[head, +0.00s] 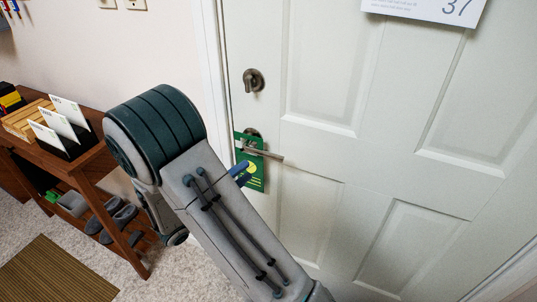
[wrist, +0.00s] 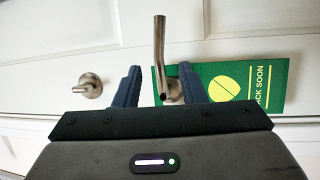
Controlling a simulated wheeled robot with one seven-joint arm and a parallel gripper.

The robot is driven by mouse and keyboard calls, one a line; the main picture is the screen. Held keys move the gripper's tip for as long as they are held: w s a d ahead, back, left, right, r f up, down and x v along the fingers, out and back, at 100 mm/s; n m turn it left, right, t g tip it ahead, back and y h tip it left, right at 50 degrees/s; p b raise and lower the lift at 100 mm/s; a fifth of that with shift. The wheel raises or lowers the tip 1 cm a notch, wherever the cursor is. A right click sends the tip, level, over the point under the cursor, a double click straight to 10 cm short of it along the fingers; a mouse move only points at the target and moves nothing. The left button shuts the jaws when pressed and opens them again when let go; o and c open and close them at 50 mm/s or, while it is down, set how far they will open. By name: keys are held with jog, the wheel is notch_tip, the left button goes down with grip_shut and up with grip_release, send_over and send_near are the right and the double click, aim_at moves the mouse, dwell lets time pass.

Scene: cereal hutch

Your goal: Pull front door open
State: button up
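The white panelled front door (head: 405,143) looks closed in its frame. Its metal lever handle (head: 266,154) points right in the head view, with a green tag (head: 253,181) hanging at its base. In the wrist view the lever (wrist: 160,50) stands upright in the picture, and the tag (wrist: 270,85) lies to its right, partly behind a finger. My gripper (wrist: 160,84) is open, its two blue fingers on either side of the lever's base; I see no contact. In the head view my gripper (head: 240,172) is mostly hidden behind my arm, close to the handle.
A deadbolt (head: 254,80) sits above the handle; it also shows in the wrist view (wrist: 87,87). A wooden shelf table (head: 88,167) with cards and shoes stands at the left wall. A brown mat (head: 45,272) lies on the carpet (head: 150,285). A paper sign (head: 428,10) hangs on the door.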

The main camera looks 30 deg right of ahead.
aim_at(268, 155)
jog(key=x, duration=0.9)
jog(key=shift+d+p, duration=0.2)
jog(key=shift+p, duration=0.15)
grip_shut()
